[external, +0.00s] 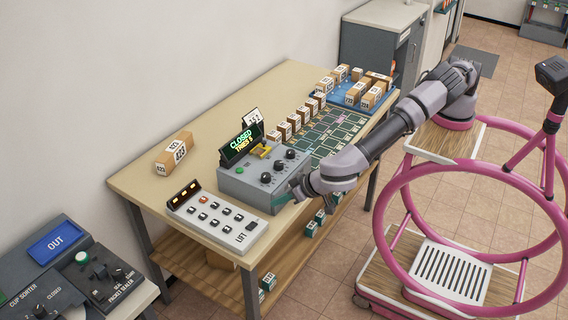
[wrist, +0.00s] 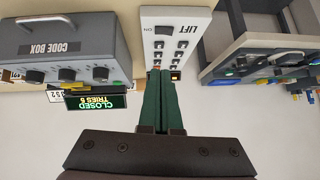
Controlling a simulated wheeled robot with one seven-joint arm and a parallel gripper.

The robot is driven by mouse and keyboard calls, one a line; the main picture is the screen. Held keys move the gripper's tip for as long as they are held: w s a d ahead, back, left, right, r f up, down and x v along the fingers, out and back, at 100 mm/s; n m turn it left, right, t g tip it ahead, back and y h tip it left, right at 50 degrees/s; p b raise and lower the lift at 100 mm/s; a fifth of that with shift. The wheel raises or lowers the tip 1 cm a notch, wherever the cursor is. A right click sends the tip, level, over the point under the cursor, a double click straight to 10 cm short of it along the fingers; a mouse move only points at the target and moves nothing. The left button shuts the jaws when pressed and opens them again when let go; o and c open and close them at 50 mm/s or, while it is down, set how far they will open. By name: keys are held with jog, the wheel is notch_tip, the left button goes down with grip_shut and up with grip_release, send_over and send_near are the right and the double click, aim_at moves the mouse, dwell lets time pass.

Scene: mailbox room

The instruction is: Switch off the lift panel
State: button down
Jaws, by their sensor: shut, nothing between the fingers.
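The lift panel (external: 217,215) is a white slab with several black buttons, one red-lit button and amber indicators, lying at the table's front left. A dark switch (external: 251,226) sits at its right end near the LIFT lettering. In the wrist view the lift panel (wrist: 183,40) appears upside down, with the switch (wrist: 163,29) by an ON label. My gripper (external: 283,204) is beside the code box's right side, partly hidden behind the wrist. In the wrist view my gripper's green fingers (wrist: 159,72) are shut and empty, their tips overlapping the panel's lower edge; contact cannot be told.
A grey code box (external: 262,179) with knobs and a CLOSED, TRIES 5 display (external: 241,144) stands just beyond the panel. Numbered parcels (external: 174,153) and a blue tray (external: 358,100) are on the table (external: 139,186). Another console (external: 95,277) stands at lower left.

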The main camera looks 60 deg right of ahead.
jog(key=shift+r, duration=0.1)
jog(key=shift+s+a+r, duration=0.2)
jog(key=shift+a, duration=0.55)
send_over(248, 226)
jog(key=s+d, duration=0.1)
jog(key=s, duration=0.2)
notch_tip(248, 226, down, 7)
jog(key=shift+s+r, duration=0.15)
jog(key=f, duration=0.3)
jog(key=shift+w+a+f, duration=0.2)
jog(key=shift+f, duration=0.5)
